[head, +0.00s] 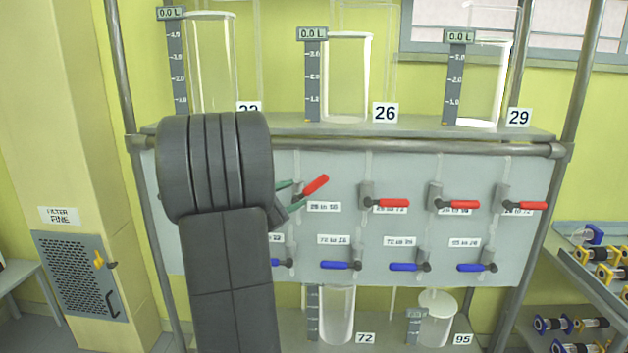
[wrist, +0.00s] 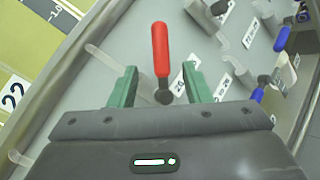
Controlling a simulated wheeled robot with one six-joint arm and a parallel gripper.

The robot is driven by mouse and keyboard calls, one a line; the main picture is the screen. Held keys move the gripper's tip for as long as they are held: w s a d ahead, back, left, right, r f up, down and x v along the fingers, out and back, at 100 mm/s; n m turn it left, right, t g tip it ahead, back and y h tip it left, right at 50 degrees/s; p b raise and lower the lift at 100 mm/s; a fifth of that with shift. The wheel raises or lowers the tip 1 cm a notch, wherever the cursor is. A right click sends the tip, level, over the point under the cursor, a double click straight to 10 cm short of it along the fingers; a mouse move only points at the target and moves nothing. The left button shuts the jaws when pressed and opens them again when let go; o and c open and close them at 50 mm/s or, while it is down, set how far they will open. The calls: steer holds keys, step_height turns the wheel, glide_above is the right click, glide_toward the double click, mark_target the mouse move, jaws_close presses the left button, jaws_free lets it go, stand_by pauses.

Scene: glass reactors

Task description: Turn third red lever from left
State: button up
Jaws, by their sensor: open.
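Several red levers show in a row on the grey panel in the head view. The leftmost visible red lever (head: 316,185) tilts up to the right; the others, at the middle (head: 393,203), further right (head: 464,204) and far right (head: 526,205), lie level. My arm covers the panel's left part, so I cannot tell whether another red lever is hidden there. My gripper (head: 291,195) is open beside the tilted lever's pivot. In the wrist view, a red lever (wrist: 161,50) stands between the open green fingers of my gripper (wrist: 159,70), with gaps on both sides.
Several blue levers (head: 341,265) form a lower row. Above, glass cylinders (head: 347,80) stand on a shelf (head: 420,127) with number cards such as 26 (head: 385,113). More glass vessels (head: 338,315) stand below. A metal rail (head: 430,148) crosses the panel's top.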

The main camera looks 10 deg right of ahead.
mark_target(321, 183)
steer(key=p+x, duration=0.2)
steer(key=x, duration=0.9)
steer(key=shift+d, duration=0.15)
jaws_close()
